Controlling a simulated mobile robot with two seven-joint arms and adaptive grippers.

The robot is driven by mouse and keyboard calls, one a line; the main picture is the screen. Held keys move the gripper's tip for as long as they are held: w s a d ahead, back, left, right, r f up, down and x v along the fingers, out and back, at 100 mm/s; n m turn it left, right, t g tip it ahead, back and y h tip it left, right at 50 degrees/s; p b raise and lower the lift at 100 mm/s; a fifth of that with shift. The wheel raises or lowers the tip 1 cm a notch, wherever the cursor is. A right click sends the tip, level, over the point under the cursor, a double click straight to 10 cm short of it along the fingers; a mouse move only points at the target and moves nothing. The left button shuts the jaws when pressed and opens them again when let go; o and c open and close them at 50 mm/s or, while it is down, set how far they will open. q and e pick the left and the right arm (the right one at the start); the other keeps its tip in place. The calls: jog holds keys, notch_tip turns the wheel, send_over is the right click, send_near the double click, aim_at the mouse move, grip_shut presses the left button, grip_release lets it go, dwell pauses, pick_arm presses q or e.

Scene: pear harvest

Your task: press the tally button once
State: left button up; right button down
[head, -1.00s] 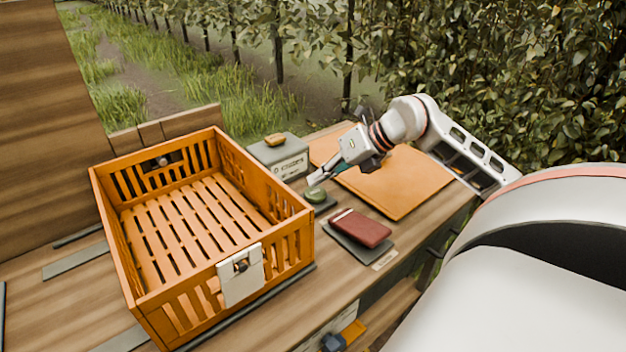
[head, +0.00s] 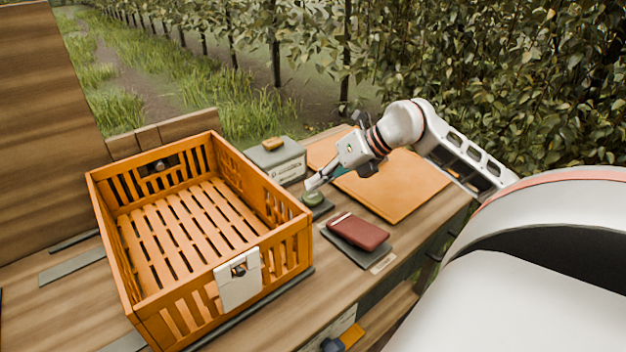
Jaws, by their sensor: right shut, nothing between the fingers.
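The tally button (head: 313,198) is a round green cap on a small dark base, on the wooden bench to the right of the orange crate. My right gripper (head: 310,185) comes in from the right with its fingers shut and empty. Its fingertips are right over the far edge of the button cap in the picture. I cannot tell whether they touch it. My left gripper is not in view.
An empty orange slatted crate (head: 226,266) fills the left of the bench. A grey box with an orange knob (head: 285,165) stands behind the button. A dark red book (head: 357,231) lies on a dark pad in front. An orange board (head: 393,190) lies under my right arm.

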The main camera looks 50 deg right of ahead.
jog(key=shift+f, duration=0.1)
dwell(0.4)
jog(key=shift+f, duration=0.3)
dwell(0.4)
